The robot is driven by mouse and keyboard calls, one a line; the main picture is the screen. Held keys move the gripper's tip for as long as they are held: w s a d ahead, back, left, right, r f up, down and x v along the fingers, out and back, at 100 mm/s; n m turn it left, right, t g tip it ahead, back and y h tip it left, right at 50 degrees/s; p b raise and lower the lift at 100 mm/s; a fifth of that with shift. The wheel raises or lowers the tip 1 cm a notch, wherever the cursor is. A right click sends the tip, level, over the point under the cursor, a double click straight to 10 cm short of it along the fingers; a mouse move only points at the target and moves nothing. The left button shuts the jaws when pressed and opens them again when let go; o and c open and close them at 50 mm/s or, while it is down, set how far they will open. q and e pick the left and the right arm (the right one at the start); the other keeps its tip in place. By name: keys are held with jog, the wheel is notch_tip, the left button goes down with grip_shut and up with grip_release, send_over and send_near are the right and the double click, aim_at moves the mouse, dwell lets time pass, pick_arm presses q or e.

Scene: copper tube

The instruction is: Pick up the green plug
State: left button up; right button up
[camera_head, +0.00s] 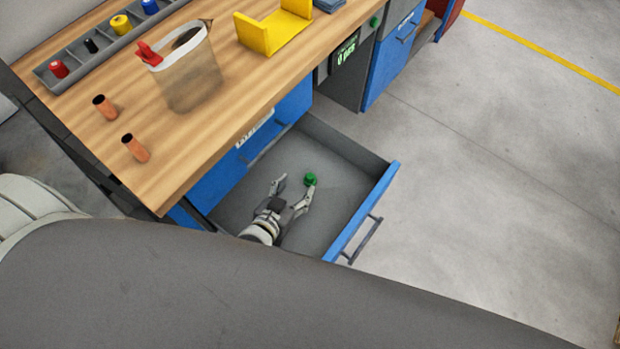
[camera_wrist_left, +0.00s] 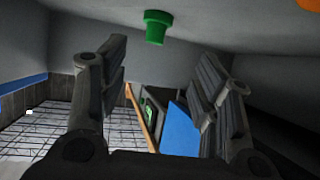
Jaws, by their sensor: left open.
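The green plug (camera_head: 310,179) sits on the floor of the open grey drawer (camera_head: 334,150) with the blue front. In the left wrist view the plug (camera_wrist_left: 157,27) is at top centre, beyond and above the gap between the fingers in the picture. My left gripper (camera_head: 294,185) is inside the drawer, fingers spread and empty. The plug is close to its right-hand fingertip in the head view; I cannot tell whether they touch. Both fingers of this gripper (camera_wrist_left: 163,78) show in the wrist view with a clear gap. My right gripper is not visible.
The wooden workbench (camera_head: 200,125) overhangs the drawer's left side. On it are two copper tubes (camera_head: 136,148), a clear container (camera_head: 188,75), a yellow holder (camera_head: 274,30) and a grey divided tray (camera_head: 75,68) with coloured parts. The drawer's walls surround the gripper. Open floor lies to the right.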

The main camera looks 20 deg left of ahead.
aim_at(309, 176)
pick_arm(q)
jog(key=x, duration=0.7)
jog(key=shift+w+d+f, duration=0.1)
jog(key=shift+d+f, duration=0.05)
jog(key=shift+d, duration=0.25)
jog(key=c, duration=0.8)
